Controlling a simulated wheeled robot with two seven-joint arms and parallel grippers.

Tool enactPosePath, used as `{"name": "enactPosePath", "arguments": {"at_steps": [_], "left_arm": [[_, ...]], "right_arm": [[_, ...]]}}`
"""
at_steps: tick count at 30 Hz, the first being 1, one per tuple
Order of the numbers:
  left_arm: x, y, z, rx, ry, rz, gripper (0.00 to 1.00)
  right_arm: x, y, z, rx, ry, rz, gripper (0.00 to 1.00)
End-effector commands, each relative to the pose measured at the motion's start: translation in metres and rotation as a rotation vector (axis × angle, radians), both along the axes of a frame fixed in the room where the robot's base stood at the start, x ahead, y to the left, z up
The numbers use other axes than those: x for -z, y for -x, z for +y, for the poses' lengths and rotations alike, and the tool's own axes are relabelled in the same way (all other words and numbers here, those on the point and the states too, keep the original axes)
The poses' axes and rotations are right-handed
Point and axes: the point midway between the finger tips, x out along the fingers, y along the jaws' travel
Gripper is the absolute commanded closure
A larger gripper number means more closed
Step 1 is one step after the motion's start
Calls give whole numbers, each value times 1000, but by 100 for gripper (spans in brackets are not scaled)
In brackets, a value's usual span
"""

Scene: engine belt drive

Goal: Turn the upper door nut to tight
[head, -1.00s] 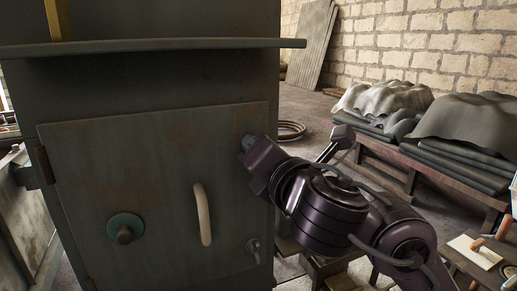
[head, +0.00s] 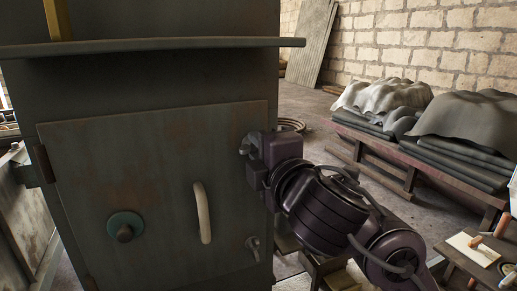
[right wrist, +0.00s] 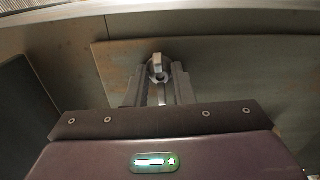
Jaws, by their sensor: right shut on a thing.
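The upper door nut (right wrist: 158,68) is a small grey metal piece near the upper right edge of the grey-green metal door (head: 150,210). It also shows in the head view (head: 246,145), partly covered by my gripper. My right gripper (head: 252,148) is at the nut, reaching in from the right. In the right wrist view its two fingers (right wrist: 160,85) are shut on the nut, one on each side. A lower door nut (head: 253,244) sits near the door's lower right edge. My left gripper is not in view.
A pale curved handle (head: 202,213) and a green round knob (head: 125,227) stand out from the door. A ledge (head: 150,44) juts out above the door. Covered stacks on a low bench (head: 400,165) and a table with tools (head: 475,250) stand to the right.

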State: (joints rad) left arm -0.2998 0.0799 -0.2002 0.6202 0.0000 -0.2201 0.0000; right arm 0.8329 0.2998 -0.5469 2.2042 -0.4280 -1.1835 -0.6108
Motion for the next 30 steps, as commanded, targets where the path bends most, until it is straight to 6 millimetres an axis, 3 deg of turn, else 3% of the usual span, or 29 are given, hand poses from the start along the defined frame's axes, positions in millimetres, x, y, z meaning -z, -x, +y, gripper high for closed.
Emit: {"name": "enactPosePath", "arguments": {"at_steps": [19, 20, 24, 30], "left_arm": [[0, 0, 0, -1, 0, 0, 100], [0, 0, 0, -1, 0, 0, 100], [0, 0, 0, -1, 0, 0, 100], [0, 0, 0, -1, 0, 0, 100]], "right_arm": [[0, 0, 0, 1, -49, 21, 100], [0, 0, 0, 1, -49, 21, 77], [0, 0, 0, 1, -48, 21, 59], [0, 0, 0, 0, -47, 20, 57]]}}
